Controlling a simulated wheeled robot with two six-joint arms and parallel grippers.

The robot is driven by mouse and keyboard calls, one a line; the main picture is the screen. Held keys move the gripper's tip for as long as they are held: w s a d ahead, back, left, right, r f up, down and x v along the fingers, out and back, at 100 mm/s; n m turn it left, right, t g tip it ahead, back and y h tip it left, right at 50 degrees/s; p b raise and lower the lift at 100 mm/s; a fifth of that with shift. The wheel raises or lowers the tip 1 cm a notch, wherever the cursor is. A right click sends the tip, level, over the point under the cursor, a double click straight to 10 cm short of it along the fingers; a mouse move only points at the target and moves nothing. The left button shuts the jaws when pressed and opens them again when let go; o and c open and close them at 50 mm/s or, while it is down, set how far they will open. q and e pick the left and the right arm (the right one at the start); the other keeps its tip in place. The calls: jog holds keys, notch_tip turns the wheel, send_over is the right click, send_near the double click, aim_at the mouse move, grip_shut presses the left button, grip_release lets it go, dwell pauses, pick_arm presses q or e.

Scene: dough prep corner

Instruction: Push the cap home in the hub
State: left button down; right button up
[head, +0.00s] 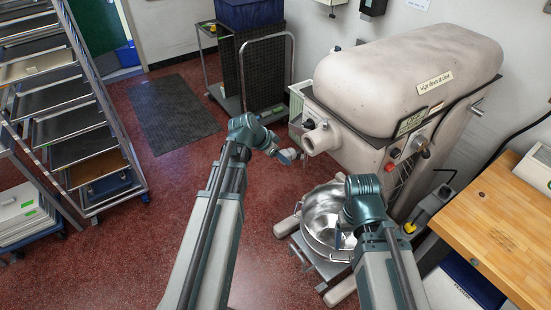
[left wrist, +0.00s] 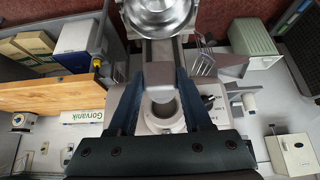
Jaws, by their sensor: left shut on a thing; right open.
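The mixer's hub (head: 317,138) is a pale round collar sticking out of the mixer head, its bore facing out. In the left wrist view the hub (left wrist: 162,118) shows as a ring with a dark open hole, beyond the jaws. My left gripper (head: 291,157) is beside and just below the hub, apart from it. It is shut on the cap, a grey blocky piece (left wrist: 160,75) between the two fingertips in the left wrist view. The fingers hide its sides. My right gripper (head: 346,238) is open and empty above the steel bowl.
The mixer (head: 410,75) stands at the right with its steel bowl (head: 322,212) below the hub. A wooden bench (head: 490,225) is at the right edge. A tray rack (head: 75,125) is at left and a cart (head: 265,75) behind.

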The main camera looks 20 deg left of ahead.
aim_at(291, 149)
pick_arm(q)
jog(key=shift+w+d, duration=0.7)
jog(key=shift+w, duration=0.2)
jog(key=shift+w+d, duration=0.7)
jog(key=shift+w, duration=0.2)
jog(key=shift+w+d, duration=0.65)
jog(key=shift+w, duration=0.2)
jog(key=shift+w+d, duration=0.65)
jog(key=shift+w, duration=0.15)
jog(key=shift+c, duration=1.3)
grip_release()
jog(key=shift+s+r, duration=0.1)
jog(key=shift+r, duration=0.05)
jog(key=p+v, duration=0.6)
jog(key=v, duration=0.1)
jog(key=shift+s+a+r+p, duration=0.1)
jog(key=shift+r+p, duration=0.25)
